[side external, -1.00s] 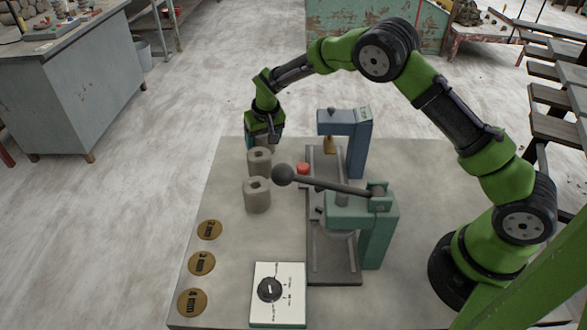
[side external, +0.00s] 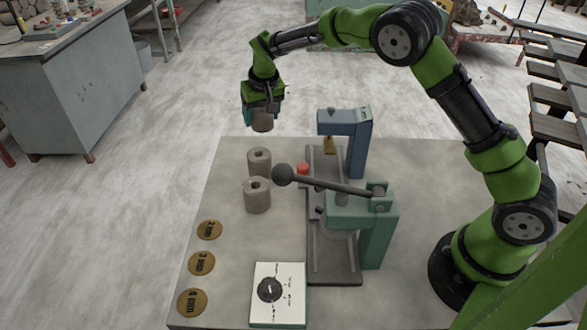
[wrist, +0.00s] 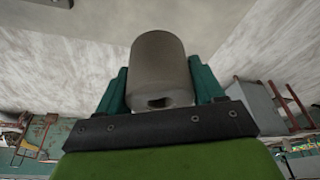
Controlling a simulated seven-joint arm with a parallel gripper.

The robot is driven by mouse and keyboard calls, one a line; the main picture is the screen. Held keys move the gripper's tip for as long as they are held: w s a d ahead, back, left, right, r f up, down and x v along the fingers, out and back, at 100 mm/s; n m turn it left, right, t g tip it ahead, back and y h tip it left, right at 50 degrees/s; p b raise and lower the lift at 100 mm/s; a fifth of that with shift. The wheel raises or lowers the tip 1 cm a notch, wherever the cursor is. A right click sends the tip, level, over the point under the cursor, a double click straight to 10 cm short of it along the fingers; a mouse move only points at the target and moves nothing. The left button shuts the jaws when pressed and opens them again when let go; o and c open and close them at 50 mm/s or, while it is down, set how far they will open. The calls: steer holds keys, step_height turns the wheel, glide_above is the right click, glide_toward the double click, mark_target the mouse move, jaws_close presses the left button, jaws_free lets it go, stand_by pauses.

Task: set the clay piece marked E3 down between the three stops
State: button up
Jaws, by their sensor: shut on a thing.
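My gripper (side external: 262,108) is shut on a grey clay cylinder (side external: 262,122) and holds it in the air above the far left part of the table. In the wrist view the clay cylinder (wrist: 158,68) sits between the two teal fingers (wrist: 158,92), with a dark slot in its near end. No E3 mark can be read on it. Two more clay cylinders, a far one (side external: 259,160) and a near one (side external: 257,196), stand upright on the table below. Their marks cannot be read either. I cannot make out the three stops clearly.
A fixture with a dark rail base (side external: 345,276), a blue-grey press (side external: 358,130), a green lever press (side external: 376,235) and a black-knobbed lever (side external: 284,175) stands mid-table. A red button (side external: 303,169) is beside it. Several brass discs (side external: 201,263) and a dial box (side external: 277,300) lie in front.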

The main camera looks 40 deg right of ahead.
mark_target(254, 114)
steer(key=shift+n, duration=0.3)
steer(key=a+r, duration=0.1)
steer(key=r, duration=0.2)
steer(key=a+r, duration=0.1)
steer(key=shift+s+a+r, duration=0.3)
steer(key=s+m+g+h, duration=0.1)
steer(key=s+m+g, duration=0.5)
steer(key=s+m, duration=1.95)
steer(key=shift+n, duration=0.75)
steer(key=x, duration=0.3)
steer(key=w+a+x, duration=0.1)
steer(key=x, duration=0.5)
steer(key=shift+w+a+f, duration=0.15)
steer(key=shift+a+f, duration=0.15)
steer(key=shift+f, duration=0.1)
steer(key=shift+f, duration=0.15)
steer(key=o, duration=1.2)
steer(key=shift+o, duration=0.2)
